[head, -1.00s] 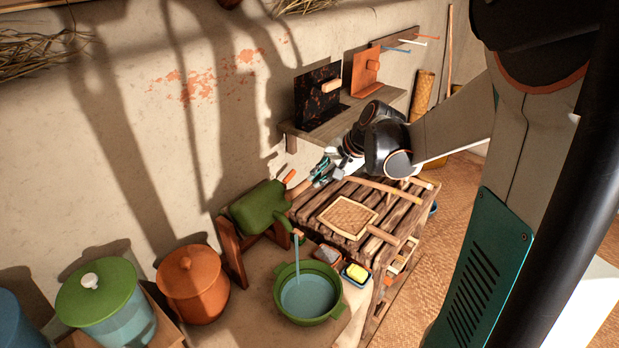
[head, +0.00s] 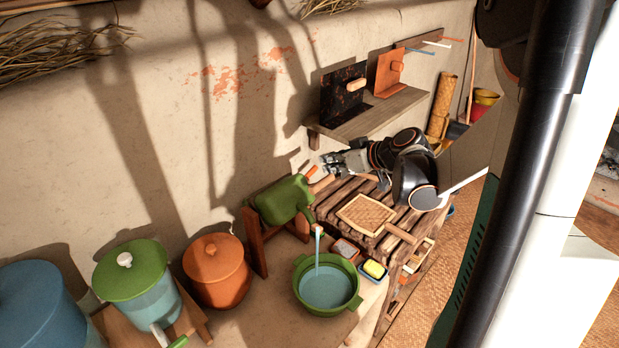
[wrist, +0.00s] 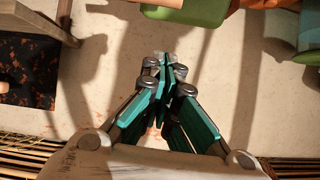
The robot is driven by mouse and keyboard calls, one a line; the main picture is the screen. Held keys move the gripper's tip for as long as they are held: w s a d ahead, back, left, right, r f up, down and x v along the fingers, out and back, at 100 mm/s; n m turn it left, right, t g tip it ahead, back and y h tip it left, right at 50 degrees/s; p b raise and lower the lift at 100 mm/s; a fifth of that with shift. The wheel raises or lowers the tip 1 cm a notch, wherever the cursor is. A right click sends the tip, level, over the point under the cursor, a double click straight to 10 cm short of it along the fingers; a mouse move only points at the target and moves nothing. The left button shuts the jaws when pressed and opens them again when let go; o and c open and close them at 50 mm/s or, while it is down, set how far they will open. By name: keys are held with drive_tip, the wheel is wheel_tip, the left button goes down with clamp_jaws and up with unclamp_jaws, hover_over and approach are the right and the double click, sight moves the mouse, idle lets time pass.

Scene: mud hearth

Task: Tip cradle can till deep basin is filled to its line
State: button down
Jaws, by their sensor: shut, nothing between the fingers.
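The green can (head: 280,203) lies tipped in its wooden cradle (head: 256,243), spout toward the basin. Its wooden handle (head: 321,184) sticks out to the right. A thin blue stream (head: 317,255) falls from the spout into the green deep basin (head: 301,301). Blue water (head: 326,287) stands in the basin below the rim; I cannot make out the line. My gripper (head: 330,163) is just above and beyond the handle, by the wall. In the wrist view my gripper (wrist: 166,62) is shut and empty, apart from the can (wrist: 203,12) at the top edge.
A slatted wooden bench (head: 343,196) holds a woven paddle (head: 366,214). An orange lidded pot (head: 217,270) and a green-lidded vessel (head: 134,272) stand left. A wall shelf (head: 372,113) is behind my gripper.

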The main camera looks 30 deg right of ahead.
drive_tip(key=shift+n, duration=0.4)
drive_tip(key=w+f, duration=0.1)
drive_tip(key=f, duration=0.1)
drive_tip(key=w+a+f, duration=0.1)
drive_tip(key=w+f, duration=0.1)
drive_tip(key=w+a+f+b, duration=0.1)
drive_tip(key=w+f, duration=0.1)
drive_tip(key=f, duration=0.1)
drive_tip(key=shift+w, duration=0.2)
drive_tip(key=shift+f, duration=0.25)
drive_tip(key=shift+s, duration=0.1)
